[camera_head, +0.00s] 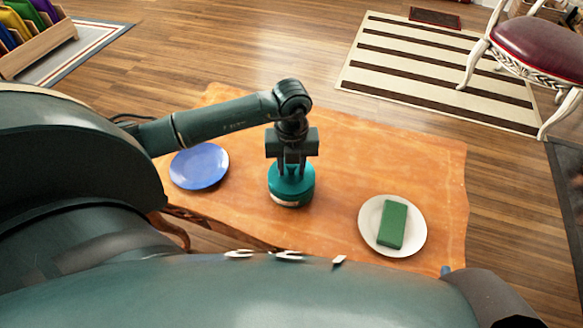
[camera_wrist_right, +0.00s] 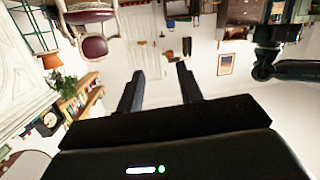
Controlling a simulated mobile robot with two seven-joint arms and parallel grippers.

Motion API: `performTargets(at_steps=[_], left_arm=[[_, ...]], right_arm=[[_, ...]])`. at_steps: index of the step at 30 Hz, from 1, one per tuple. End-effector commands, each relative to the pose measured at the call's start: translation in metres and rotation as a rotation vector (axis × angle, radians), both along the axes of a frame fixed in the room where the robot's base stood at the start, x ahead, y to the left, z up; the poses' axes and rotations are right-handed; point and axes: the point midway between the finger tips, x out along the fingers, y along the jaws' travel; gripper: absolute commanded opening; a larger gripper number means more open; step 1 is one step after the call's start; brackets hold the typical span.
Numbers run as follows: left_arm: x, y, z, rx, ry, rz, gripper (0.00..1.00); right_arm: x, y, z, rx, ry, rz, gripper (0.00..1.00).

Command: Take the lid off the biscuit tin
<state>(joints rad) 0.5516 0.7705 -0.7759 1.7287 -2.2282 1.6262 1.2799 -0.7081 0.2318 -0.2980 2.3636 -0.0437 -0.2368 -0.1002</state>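The round teal biscuit tin (camera_head: 291,194) stands upright on the wooden table, near its middle, with a pale patch low on its front. Its teal lid (camera_head: 305,178) appears to be on top. My left gripper (camera_head: 292,170) points straight down over the tin, with its fingertips at the middle of the lid. The fingers and gripper body hide the lid's centre, so I cannot tell whether they are closed on a knob. My right gripper (camera_wrist_right: 160,70) shows in the right wrist view with its fingers apart and nothing between them.
A blue plate (camera_head: 199,166) lies on the table (camera_head: 335,150) left of the tin. A white plate (camera_head: 371,228) with a green block (camera_head: 392,225) lies to the right. The table's far right area is clear. A striped rug (camera_head: 440,72) and red-seated chair (camera_head: 545,48) are beyond.

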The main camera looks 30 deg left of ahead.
Motion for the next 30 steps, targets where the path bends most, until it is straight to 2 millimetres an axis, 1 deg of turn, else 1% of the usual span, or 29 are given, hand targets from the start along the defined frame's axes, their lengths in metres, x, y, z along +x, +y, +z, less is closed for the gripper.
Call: performTargets(at_steps=[1,2,11,17,19,23,30], left_arm=[[0.000,0.000,0.000,0.000,0.000,0.000,0.28],[0.000,0.000,0.000,0.000,0.000,0.000,0.25],[0.000,0.000,0.000,0.000,0.000,0.000,0.01],[0.000,0.000,0.001,0.001,-0.001,0.001,0.00],[0.000,0.000,0.004,0.000,-0.001,0.001,0.00],[0.001,0.000,0.022,0.000,-0.004,0.000,0.00],[0.001,0.000,0.072,-0.001,-0.004,0.000,0.00]], right_arm=[[0.000,0.000,0.000,0.000,0.000,0.000,0.36],[0.000,0.000,0.000,0.000,0.000,0.000,0.36],[0.000,0.000,0.000,0.000,0.001,0.000,0.36],[0.000,0.000,0.000,0.000,0.001,0.000,0.36],[0.000,0.000,0.001,0.000,0.003,-0.001,0.36],[-0.001,-0.001,0.003,-0.005,0.030,-0.001,0.36],[-0.006,-0.004,0.003,-0.006,0.129,-0.010,0.36]])
